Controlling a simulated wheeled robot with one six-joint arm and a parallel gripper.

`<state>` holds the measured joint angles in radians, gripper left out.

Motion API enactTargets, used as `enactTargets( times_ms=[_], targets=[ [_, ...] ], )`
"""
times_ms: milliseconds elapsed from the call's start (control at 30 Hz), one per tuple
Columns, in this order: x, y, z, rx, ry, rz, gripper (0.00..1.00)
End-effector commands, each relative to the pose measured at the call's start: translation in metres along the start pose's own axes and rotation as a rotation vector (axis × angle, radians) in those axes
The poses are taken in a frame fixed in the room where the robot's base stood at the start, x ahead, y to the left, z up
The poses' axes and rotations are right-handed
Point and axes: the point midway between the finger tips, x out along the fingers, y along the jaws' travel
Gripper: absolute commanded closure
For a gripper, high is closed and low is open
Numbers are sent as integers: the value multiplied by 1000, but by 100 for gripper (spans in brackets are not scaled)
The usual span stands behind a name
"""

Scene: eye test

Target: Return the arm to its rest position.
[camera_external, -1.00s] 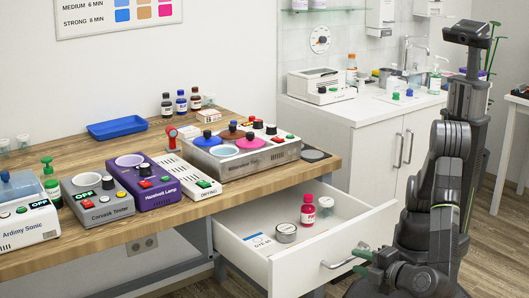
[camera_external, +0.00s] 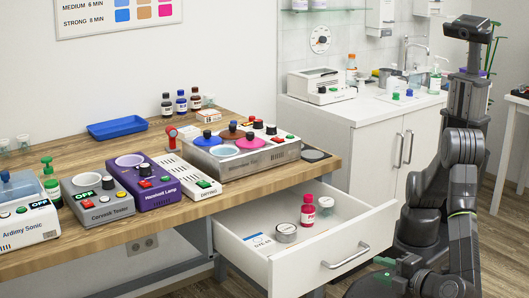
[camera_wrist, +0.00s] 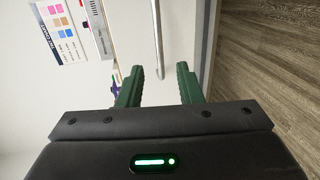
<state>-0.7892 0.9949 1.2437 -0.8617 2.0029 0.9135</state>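My gripper (camera_external: 380,269) is low at the right of the external view, just right of and below the drawer handle (camera_external: 346,257), with a small gap between them. In the wrist view its two green fingers (camera_wrist: 160,84) stand apart with nothing between them, so it is open and empty. My arm is folded, with its elbow (camera_external: 460,148) in front of my column.
A white cabinet (camera_external: 370,160) stands behind the drawer. The wrist view shows bare wooden floor (camera_wrist: 265,60) at the right.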

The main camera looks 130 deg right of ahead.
Motion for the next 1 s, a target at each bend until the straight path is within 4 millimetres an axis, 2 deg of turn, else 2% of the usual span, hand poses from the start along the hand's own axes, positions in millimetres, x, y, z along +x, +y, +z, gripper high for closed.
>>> enactTargets(
  times_ms=[33, 833, 900, 1000],
  targets=[
    [-6, 6, 0, -1, 1, 1, 67],
    [-52, 6, 0, 0, 0, 1, 67],
    [-45, -4, 0, 1, -2, 0, 67],
    [-40, -4, 0, 1, -1, -1, 67]
  ],
)
